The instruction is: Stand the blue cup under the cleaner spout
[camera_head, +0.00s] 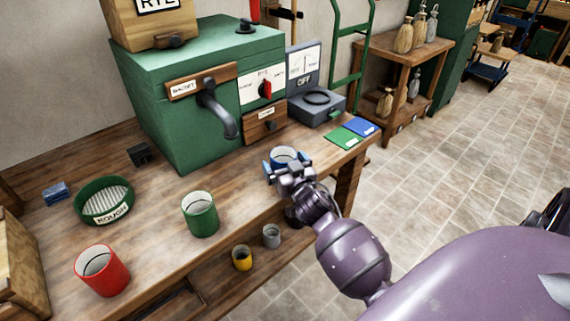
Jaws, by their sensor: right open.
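The blue cup (284,154) stands on the bench near its front edge, right of the spout. My right gripper (287,165) is at the cup with its jaws open, one finger on each side; I cannot tell whether they touch it. The gripper hides the cup's lower front. A dark curved spout (219,115) comes out of the front of the green machine (185,75), and the bench top below it is bare. My left gripper is not in view.
A green cup (200,214), a red cup (102,271) and a green sieve (104,201) stand on the bench (155,235) to the left. A grey scale (316,105) and green and blue cards (343,139) are at the right. Yellow and grey cups sit on the lower shelf.

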